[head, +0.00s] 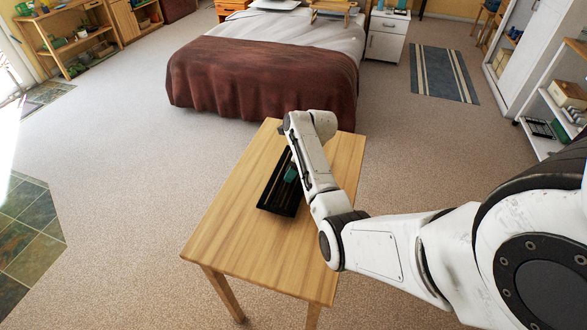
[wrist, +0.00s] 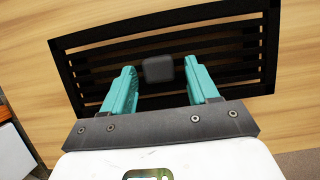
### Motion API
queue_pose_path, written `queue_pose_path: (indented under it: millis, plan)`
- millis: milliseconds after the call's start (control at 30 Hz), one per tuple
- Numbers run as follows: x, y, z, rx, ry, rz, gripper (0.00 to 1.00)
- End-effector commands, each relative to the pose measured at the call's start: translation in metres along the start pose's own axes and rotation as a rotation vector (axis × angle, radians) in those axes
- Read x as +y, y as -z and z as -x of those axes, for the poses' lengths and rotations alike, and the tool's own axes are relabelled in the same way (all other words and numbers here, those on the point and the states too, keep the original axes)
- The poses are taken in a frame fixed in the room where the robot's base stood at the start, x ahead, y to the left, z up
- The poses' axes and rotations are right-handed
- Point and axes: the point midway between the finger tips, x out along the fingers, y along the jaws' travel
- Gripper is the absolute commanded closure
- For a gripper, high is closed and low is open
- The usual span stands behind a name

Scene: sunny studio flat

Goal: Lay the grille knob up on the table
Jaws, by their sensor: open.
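The grille (head: 276,197) is a black slatted panel lying on the wooden table (head: 232,225), partly hidden by my arm in the head view. In the wrist view the grille (wrist: 262,60) lies flat on the wood. Its dark grey, blocky knob (wrist: 159,68) faces up toward the camera. My gripper (wrist: 161,80) has teal fingers, spread apart. One finger is on each side of the knob, with gaps between, and nothing is gripped. In the head view my gripper (head: 290,174) is low over the grille; the knob is not distinct there.
The rest of the tabletop is bare, with free room on the near left. A bed (head: 260,75) with a brown cover stands just past the table's far edge. A white bedside cabinet (head: 386,37) and a white shelf unit (head: 550,115) stand farther off.

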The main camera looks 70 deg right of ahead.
Motion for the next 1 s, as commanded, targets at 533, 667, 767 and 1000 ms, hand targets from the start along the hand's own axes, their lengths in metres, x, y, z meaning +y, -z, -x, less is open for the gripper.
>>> queue_pose_path:
  millis: [533,667,767,1000]
  plan:
    - [-0.001,-0.002,0.071,-0.003,0.005,0.001,0.41]
    - [-0.001,-0.002,0.095,-0.003,0.003,0.0,0.41]
    - [-0.001,-0.002,0.108,-0.003,0.002,0.001,0.41]
    - [0.0,-0.001,0.122,0.0,-0.001,0.0,0.41]
